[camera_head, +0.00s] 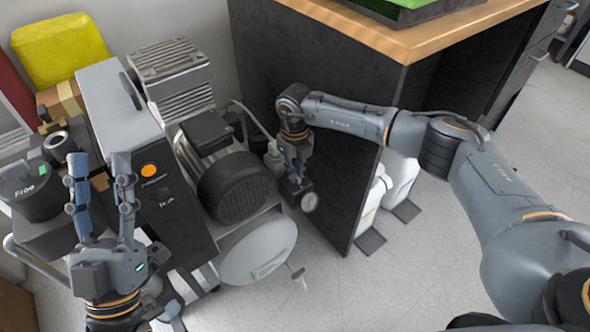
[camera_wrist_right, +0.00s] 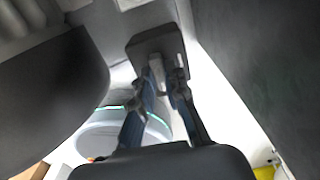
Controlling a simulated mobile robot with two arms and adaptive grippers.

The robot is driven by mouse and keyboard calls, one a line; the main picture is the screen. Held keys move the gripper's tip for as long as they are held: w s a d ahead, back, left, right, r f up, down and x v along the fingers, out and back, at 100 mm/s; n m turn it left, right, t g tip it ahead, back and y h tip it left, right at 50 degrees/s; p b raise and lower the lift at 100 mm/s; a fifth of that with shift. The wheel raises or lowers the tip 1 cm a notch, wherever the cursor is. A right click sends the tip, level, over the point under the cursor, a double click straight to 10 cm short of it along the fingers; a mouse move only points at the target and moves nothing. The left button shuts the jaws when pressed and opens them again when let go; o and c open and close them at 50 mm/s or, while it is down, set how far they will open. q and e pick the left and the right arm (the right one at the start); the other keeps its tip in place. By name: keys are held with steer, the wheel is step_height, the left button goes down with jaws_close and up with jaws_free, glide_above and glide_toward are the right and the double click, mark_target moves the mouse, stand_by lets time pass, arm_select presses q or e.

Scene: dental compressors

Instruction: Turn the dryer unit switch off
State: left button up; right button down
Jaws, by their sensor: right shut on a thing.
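My right gripper (camera_head: 298,172) is down beside the compressor, between its black motor (camera_head: 236,188) and the dark cabinet side. In the right wrist view, its fingers (camera_wrist_right: 164,82) are close together at a dark box (camera_wrist_right: 172,42) with a small grey lever (camera_wrist_right: 156,66), shut on that lever. In the head view this box is hidden by the gripper. My left gripper (camera_head: 103,172) is open and empty, fingers pointing up, in front of a tall grey unit (camera_head: 112,95) with a black panel and an orange round button (camera_head: 148,170).
The dark cabinet (camera_head: 345,185) with a wooden top (camera_head: 415,35) stands close to my right arm. White bottles (camera_head: 400,180) stand behind the panel. The floor at front right is clear.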

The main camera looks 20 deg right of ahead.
steer(key=c, duration=1.4)
jaws_free()
steer(key=shift+o, duration=0.2)
step_height(320, 180, up, 12)
steer(key=shift+s+f, duration=0.1)
